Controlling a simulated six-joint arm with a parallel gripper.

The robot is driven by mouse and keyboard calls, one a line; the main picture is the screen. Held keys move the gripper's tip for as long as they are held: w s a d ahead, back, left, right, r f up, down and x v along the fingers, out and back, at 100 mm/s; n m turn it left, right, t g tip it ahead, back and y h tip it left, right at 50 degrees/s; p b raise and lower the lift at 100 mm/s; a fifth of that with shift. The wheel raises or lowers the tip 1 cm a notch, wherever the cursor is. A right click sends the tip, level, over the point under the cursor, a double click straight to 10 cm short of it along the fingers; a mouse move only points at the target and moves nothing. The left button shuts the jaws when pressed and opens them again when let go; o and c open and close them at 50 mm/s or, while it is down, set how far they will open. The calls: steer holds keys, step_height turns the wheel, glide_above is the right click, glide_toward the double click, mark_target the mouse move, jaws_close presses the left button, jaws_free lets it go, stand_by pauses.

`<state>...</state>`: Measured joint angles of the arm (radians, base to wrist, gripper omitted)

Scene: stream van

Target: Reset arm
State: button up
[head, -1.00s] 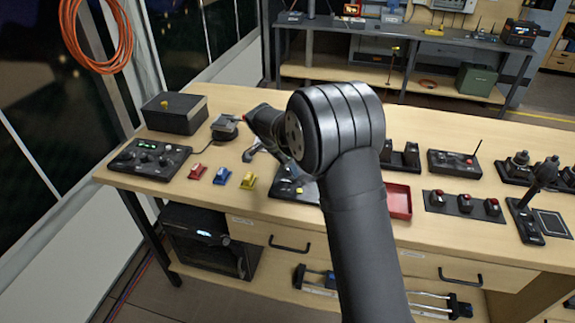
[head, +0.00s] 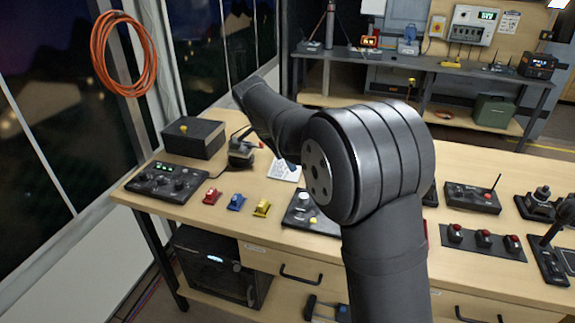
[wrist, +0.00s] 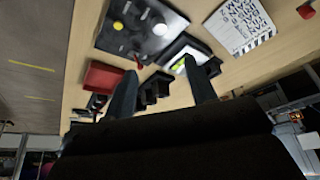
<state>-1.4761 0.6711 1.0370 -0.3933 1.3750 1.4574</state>
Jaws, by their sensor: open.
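My gripper (wrist: 163,88) shows in the wrist view with its two fingers spread apart and nothing held between them. It hangs above the wooden workbench (wrist: 190,98). In the head view my arm rises from the bottom, bends at a large joint and reaches up and to the left; the gripper itself cannot be made out there. Beyond the fingers in the wrist view are a dark panel (wrist: 152,40) with a white knob and a yellow button, a red tray (wrist: 103,75) and a white card with writing (wrist: 238,22). The fingers appear apart from all of them.
In the head view the bench (head: 200,215) carries a black box (head: 193,140), a control panel (head: 166,182), red, blue and yellow small pieces, and switch panels (head: 484,240) at right. An orange cable coil (head: 124,55) hangs by the window. A second bench (head: 440,65) stands behind.

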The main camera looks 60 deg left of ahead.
mark_target(302, 197)
stand_by(0.3)
steer(key=x, duration=1.7)
steer(key=shift+f, duration=0.25)
steer(key=shift+r, duration=0.1)
